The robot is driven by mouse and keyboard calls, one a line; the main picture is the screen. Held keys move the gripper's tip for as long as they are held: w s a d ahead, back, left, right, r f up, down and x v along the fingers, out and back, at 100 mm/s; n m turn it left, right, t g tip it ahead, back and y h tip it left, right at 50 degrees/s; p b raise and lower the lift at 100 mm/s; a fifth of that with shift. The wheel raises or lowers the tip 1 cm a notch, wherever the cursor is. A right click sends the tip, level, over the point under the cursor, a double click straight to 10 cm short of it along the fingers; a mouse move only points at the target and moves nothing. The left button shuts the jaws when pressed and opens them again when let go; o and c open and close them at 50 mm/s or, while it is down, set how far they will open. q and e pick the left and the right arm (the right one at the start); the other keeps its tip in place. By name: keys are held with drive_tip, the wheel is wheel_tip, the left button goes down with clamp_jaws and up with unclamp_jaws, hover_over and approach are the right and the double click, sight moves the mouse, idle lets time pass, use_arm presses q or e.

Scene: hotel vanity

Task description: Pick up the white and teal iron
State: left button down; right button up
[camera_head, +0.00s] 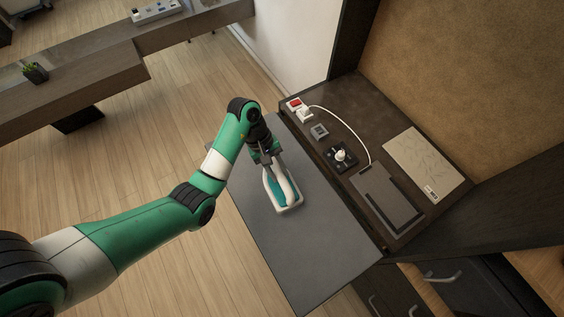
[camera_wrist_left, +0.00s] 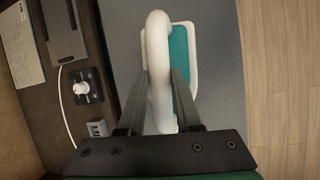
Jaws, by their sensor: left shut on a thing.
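The white and teal iron (camera_head: 284,194) is on or just above the grey surface in the head view; I cannot tell if it touches. The handle hides part of the body. My right gripper is in neither view.
The grey surface (camera_head: 312,245) is clear around the iron. The dark counter beside it holds a white plug with a red part (camera_head: 295,104), a black square piece with a white knob (camera_head: 341,156), a dark tray (camera_head: 388,200) and a beige patterned board (camera_head: 424,163).

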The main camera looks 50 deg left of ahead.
use_arm(q)
drive_tip(key=s+d+r+p, duration=0.3)
drive_tip(key=s+r+p, duration=0.3)
drive_tip(key=s+p, duration=0.4)
drive_tip(key=shift+s+r, duration=0.15)
drive_tip(key=shift+r, duration=0.05)
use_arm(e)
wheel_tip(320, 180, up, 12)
use_arm(q)
drive_tip(key=shift+d+r, duration=0.1)
wheel_tip(320, 180, up, 4)
drive_tip(key=p, duration=0.4)
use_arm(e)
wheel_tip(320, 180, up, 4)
